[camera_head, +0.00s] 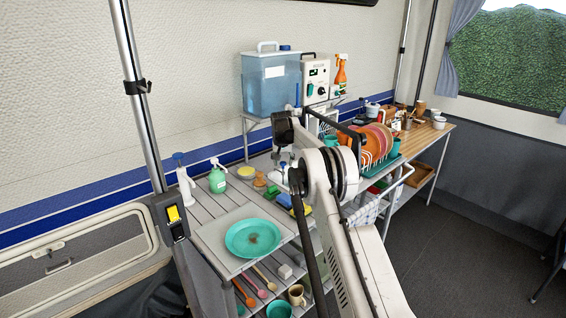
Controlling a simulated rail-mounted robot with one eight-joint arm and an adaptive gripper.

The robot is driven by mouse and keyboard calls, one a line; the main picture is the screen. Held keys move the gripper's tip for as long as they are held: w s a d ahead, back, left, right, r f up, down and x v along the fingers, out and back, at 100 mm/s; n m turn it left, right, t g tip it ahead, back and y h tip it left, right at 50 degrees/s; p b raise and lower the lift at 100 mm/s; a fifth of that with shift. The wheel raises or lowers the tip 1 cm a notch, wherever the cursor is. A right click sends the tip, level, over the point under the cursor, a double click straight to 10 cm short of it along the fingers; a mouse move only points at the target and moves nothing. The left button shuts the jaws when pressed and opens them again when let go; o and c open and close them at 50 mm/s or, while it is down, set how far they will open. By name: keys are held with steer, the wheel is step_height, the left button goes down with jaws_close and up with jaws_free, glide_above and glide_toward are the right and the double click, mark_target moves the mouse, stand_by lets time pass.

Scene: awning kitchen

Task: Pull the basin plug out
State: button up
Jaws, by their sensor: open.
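My pale arm rises from the lower right and bends over the middle of the counter.
A dish rack (374,156) with orange plates and a blue water tank (270,84) stand farther back. Utensils and bowls fill the lower shelf.

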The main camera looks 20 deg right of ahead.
mark_target(283, 163)
jaws_close()
steer(key=shift+r+p, duration=0.5)
steer(key=shift+r, duration=1.45)
jaws_free()
steer(key=shift+r, duration=0.1)
steer(key=v, duration=1.2)
